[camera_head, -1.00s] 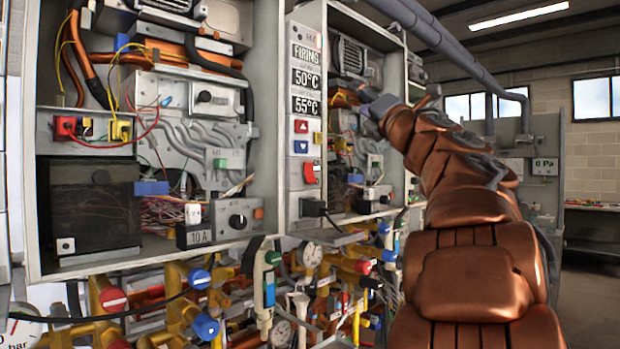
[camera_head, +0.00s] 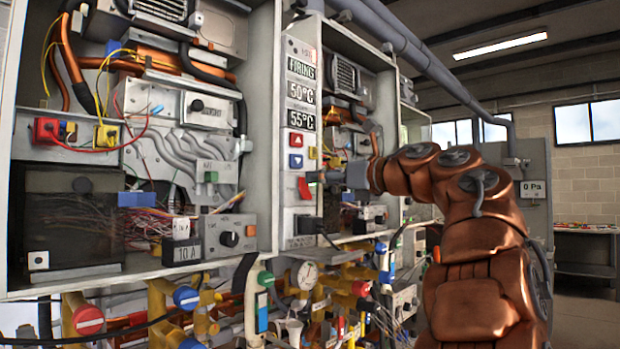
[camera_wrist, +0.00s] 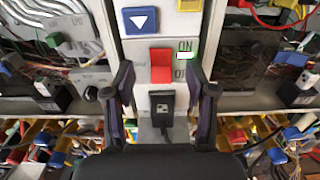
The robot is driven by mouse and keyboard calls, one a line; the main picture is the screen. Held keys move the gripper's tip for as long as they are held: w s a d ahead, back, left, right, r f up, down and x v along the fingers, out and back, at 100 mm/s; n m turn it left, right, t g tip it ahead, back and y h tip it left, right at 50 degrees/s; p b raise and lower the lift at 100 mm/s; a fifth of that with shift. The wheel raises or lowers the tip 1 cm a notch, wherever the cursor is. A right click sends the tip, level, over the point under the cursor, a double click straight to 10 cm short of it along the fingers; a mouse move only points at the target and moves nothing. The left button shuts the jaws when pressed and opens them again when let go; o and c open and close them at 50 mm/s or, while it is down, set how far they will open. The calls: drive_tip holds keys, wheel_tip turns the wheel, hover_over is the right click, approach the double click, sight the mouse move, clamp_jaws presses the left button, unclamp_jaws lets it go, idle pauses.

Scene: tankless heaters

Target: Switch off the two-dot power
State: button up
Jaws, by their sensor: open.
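A red rocker switch (camera_head: 304,188) sits on the narrow grey control panel (camera_head: 289,217) between two open heater cabinets. In the wrist view the red switch (camera_wrist: 161,65) is centred, with "ON" and "OFF" lettering at its right. I cannot make out a two-dot mark. My gripper (camera_wrist: 160,78) is open and empty, its fingers either side of the switch in the picture; contact cannot be told. In the head view my gripper (camera_head: 335,178) is just right of the switch.
A black plug with a cable (camera_wrist: 162,108) is right below the switch. A blue down-arrow button (camera_wrist: 141,20) is above it. Pipes and coloured valves (camera_head: 186,297) crowd below the cabinets.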

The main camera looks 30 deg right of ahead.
sight(304, 179)
drive_tip(key=x, duration=0.4)
drive_tip(key=shift+w+p, duration=0.1)
drive_tip(key=shift+p, duration=0.2)
clamp_jaws()
